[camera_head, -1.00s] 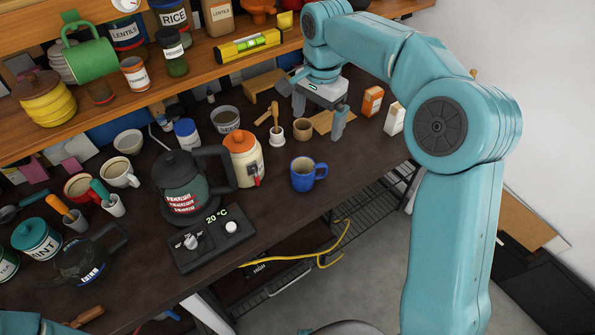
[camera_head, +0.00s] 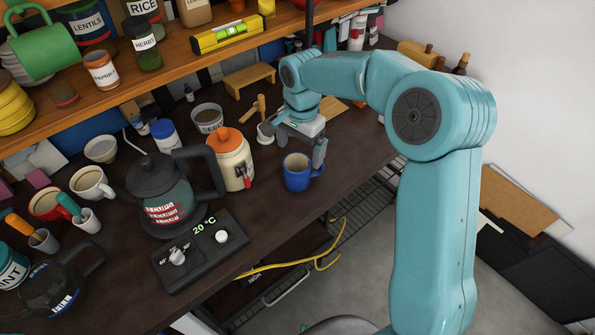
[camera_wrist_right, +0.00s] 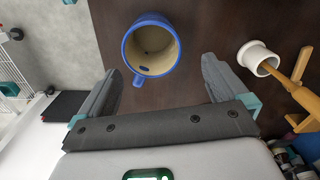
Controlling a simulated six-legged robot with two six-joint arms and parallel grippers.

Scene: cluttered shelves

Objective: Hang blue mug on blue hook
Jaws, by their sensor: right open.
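The blue mug (camera_head: 297,172) stands upright on the dark worktop near its front edge, right of the kettle. My right gripper (camera_head: 294,148) is open and just above and behind it. In the right wrist view the mug (camera_wrist_right: 150,45) shows its open top and empty beige inside, with its handle towards the lower left. The fingertips of my right gripper (camera_wrist_right: 160,68) are spread on either side, just short of the mug, with nothing held. No blue hook can be made out. My left gripper is out of view.
A white mortar with a wooden pestle (camera_wrist_right: 258,55) stands close to one finger. An orange-lidded jar (camera_head: 233,160) and a dark kettle (camera_head: 165,190) stand left of the mug. The shelf (camera_head: 165,85) with jars runs above. A yellow cable (camera_head: 325,250) hangs below the front edge.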

